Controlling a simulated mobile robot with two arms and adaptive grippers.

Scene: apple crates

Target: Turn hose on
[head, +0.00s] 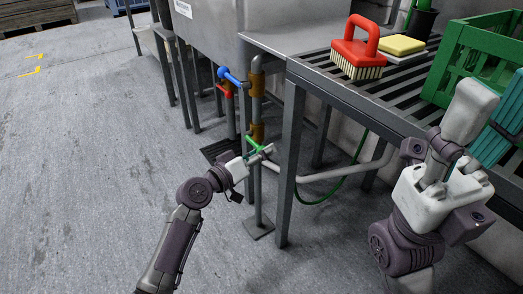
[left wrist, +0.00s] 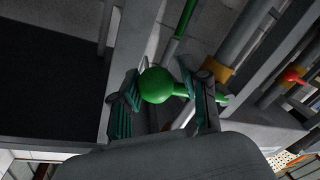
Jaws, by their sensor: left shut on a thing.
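A green valve handle (head: 254,143) sits low on the standing pipe, left of the metal table's leg. My left gripper (head: 262,153) is at this handle. In the left wrist view, the handle's round green hub (left wrist: 156,86) lies between the two teal ribbed fingers of my left gripper (left wrist: 164,98), which are closed on it. A green hose (head: 343,182) hangs in a loop under the table, and part of a green tube shows in the left wrist view (left wrist: 183,18). My right gripper (head: 502,126) is at the right edge, partly cut off; its fingers' state is unclear.
A blue valve handle (head: 229,76) and a red one (head: 224,92) sit higher on the pipes. The slatted metal table (head: 345,88) carries a red brush (head: 357,48), a yellow sponge (head: 401,44) and a green crate (head: 456,63). Open floor lies left.

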